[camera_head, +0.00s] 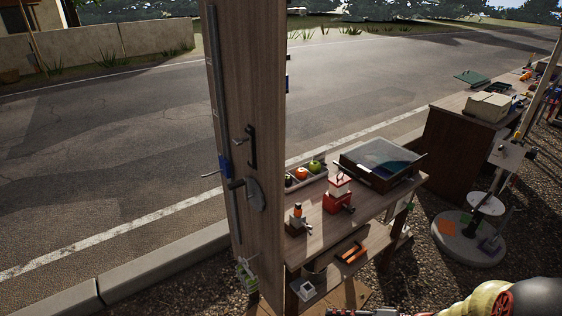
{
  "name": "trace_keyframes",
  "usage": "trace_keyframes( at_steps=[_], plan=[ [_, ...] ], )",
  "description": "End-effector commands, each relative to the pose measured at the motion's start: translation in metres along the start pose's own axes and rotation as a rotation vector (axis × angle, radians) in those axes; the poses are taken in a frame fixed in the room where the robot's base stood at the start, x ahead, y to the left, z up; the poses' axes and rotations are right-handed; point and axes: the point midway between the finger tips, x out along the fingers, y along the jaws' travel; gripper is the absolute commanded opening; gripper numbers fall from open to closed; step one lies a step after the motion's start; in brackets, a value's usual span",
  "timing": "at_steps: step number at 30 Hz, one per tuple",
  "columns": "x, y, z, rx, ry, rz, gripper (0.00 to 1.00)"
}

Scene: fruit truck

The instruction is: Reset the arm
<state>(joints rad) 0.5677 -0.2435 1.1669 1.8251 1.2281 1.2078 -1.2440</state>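A rounded yellow, red and black part, which looks like my arm (500,300), shows at the bottom right corner and is cut off by the picture's edge. A thin dark and reddish strip runs left from it along the bottom edge. It may belong to the arm's end, but too little shows to make out gripper fingers. Whether my gripper is open or shut, or holds anything, is hidden.
A tall wooden post (245,120) with handles and a latch stands left of a wooden table (325,225). The table bears a fruit tray (309,178), a red lantern-like object (338,195) and a glass-topped case (382,160). A second table (452,145) and round stand (469,240) are at right.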

Motion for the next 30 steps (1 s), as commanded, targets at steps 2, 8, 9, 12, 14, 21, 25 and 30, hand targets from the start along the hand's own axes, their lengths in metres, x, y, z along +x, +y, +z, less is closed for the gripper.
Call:
trace_keyframes(
  at_steps=[2, 8, 9, 12, 14, 21, 25, 30],
  plan=[
    [-0.010, -0.010, 0.018, 0.068, -0.083, 0.090, 0.24],
    [-0.052, -0.028, 0.061, 0.197, -0.202, 0.419, 0.24],
    [-0.064, -0.033, 0.067, 0.201, -0.203, 0.499, 0.24],
    [-0.099, -0.048, 0.075, 0.175, -0.160, 0.698, 0.24],
    [-0.121, -0.060, 0.077, 0.130, -0.114, 0.802, 0.24],
    [-0.186, -0.132, 0.070, -0.249, 0.079, 1.032, 0.24],
    [-0.197, -0.179, 0.073, -0.420, 0.151, 1.024, 0.24],
    [-0.195, -0.212, 0.076, -0.514, 0.185, 0.984, 0.24]
  ],
)
